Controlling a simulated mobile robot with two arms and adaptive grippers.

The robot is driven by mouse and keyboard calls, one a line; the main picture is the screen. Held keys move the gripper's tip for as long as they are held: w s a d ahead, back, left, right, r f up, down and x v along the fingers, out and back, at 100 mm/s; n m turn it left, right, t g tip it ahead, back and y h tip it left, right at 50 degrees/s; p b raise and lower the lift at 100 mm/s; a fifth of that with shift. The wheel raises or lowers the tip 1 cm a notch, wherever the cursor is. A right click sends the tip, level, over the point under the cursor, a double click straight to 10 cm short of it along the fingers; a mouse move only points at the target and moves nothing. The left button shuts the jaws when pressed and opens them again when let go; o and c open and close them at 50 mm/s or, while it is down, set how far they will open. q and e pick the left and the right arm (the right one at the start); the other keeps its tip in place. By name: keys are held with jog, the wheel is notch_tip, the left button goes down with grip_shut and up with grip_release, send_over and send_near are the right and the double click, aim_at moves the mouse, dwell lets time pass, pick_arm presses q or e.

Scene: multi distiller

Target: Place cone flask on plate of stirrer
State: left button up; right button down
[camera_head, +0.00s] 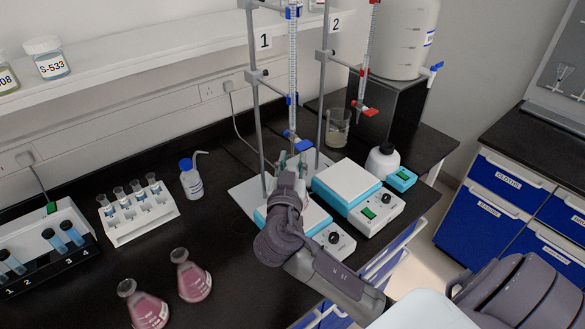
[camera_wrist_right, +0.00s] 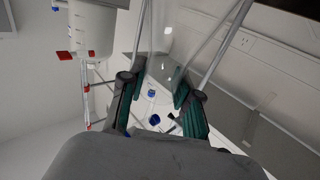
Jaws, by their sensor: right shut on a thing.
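My right gripper (camera_head: 292,172) reaches over the left stirrer (camera_head: 318,217), close to the stand marked 1, and hides part of its plate. In the wrist view my right gripper (camera_wrist_right: 160,98) has its two green-padded fingers on either side of a clear glass cone flask (camera_wrist_right: 168,45), which it holds. In the head view the flask is mostly hidden by the gripper, and I cannot tell whether it touches the plate. The right stirrer (camera_head: 345,180) stands beside it with a bare white plate. My left gripper is not in view.
Burette stands (camera_head: 253,90) rise close to the gripper. Two pink-filled flasks (camera_head: 192,278) (camera_head: 145,305) stand on the black bench at the front left. A tube rack (camera_head: 138,212), a wash bottle (camera_head: 191,180), a beaker (camera_head: 338,128) and a white-bodied bottle (camera_head: 382,163) stand around.

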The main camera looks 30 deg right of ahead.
jog(key=shift+w+d, duration=0.2)
notch_tip(320, 180, down, 3)
jog(key=shift+s+b, duration=0.1)
jog(key=shift+b, duration=0.75)
jog(key=shift+f, duration=0.3)
jog(key=shift+a+f, duration=0.1)
jog(key=c, duration=0.8)
grip_release()
